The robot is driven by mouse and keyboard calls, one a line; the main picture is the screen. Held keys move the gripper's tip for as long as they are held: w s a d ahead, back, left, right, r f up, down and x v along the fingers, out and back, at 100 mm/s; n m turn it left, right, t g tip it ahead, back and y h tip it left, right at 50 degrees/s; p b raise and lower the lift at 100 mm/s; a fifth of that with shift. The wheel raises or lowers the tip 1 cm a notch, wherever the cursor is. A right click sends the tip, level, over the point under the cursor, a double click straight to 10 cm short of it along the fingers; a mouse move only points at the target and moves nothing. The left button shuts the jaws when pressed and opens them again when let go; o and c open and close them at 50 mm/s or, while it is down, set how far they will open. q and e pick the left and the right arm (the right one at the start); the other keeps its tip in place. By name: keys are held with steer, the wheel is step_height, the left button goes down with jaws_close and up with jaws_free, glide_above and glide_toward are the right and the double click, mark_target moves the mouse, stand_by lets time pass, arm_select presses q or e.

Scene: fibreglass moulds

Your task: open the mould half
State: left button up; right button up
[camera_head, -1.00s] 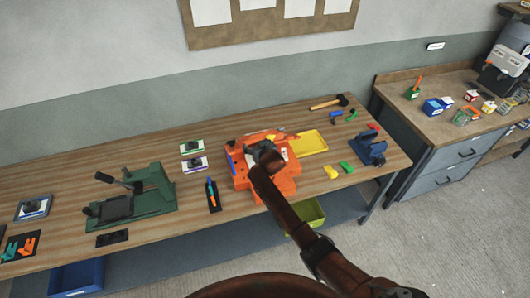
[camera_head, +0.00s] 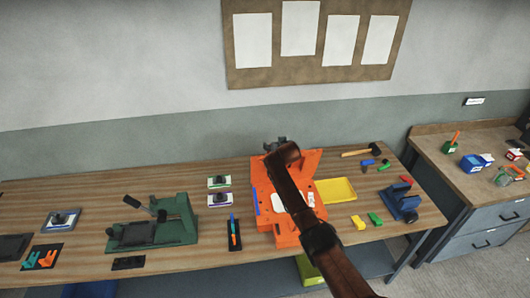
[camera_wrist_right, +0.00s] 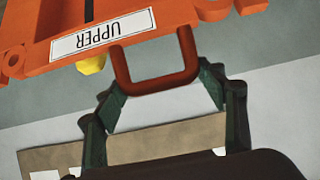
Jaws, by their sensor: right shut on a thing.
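The orange mould (camera_head: 281,237) stands on the wooden bench in the head view, with a pale area showing in its lower half. Its upper half (camera_head: 308,160) is tilted up at the back, away from the lower half. In the right wrist view the upper half (camera_wrist_right: 25,57) carries a label reading UPPER and a red-orange U-shaped handle (camera_wrist_right: 160,83). My right gripper (camera_wrist_right: 161,77) is shut on this handle, a finger at each side. In the head view my right gripper (camera_head: 275,146) is at the raised half, and my arm hides part of the mould. My left gripper is not in view.
A yellow tray (camera_head: 336,190) lies right of the mould, with a blue vise-like device (camera_head: 405,205) further right. A green fixture (camera_head: 160,230) stands to the left. Small pads and a black holder (camera_head: 234,240) lie between. A mallet (camera_head: 362,152) lies at the back right.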

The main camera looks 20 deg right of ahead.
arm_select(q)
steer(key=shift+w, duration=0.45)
arm_select(e)
steer(key=shift+w+d+r, duration=0.15)
steer(key=shift+w, duration=0.05)
steer(key=o, duration=1.2)
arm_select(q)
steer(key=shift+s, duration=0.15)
arm_select(e)
steer(key=shift+o, duration=1)
steer(key=shift+f, duration=0.2)
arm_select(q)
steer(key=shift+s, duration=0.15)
arm_select(e)
steer(key=shift+v, duration=0.75)
steer(key=v, duration=1)
steer(key=shift+s, duration=0.2)
